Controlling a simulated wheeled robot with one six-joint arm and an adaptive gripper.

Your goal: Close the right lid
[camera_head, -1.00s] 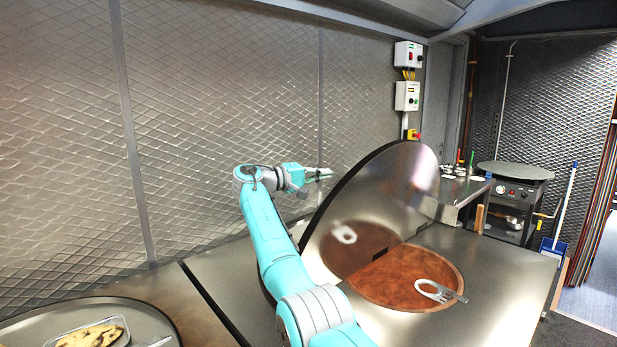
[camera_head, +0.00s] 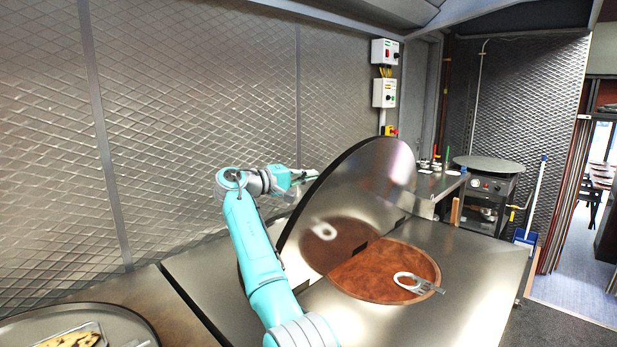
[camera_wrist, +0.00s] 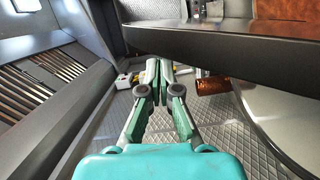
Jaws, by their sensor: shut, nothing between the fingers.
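The right lid (camera_head: 375,195) is a large round steel disc. It stands tilted up on its hinge behind the round opening (camera_head: 385,272), which has reddish-brown inside. My gripper (camera_head: 313,174) is at the upper left edge of the lid, on its back side toward the wall. Whether it touches the lid I cannot tell. In the wrist view my gripper (camera_wrist: 157,66) shows its two fingertips together with nothing between them.
A hook-like metal tool (camera_head: 418,284) lies across the opening's right side. A tray with bread (camera_head: 75,340) is at the lower left. The quilted metal wall (camera_head: 200,100) is close behind my arm. Switch boxes (camera_head: 384,92) hang on the wall. The steel counter right of the opening is clear.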

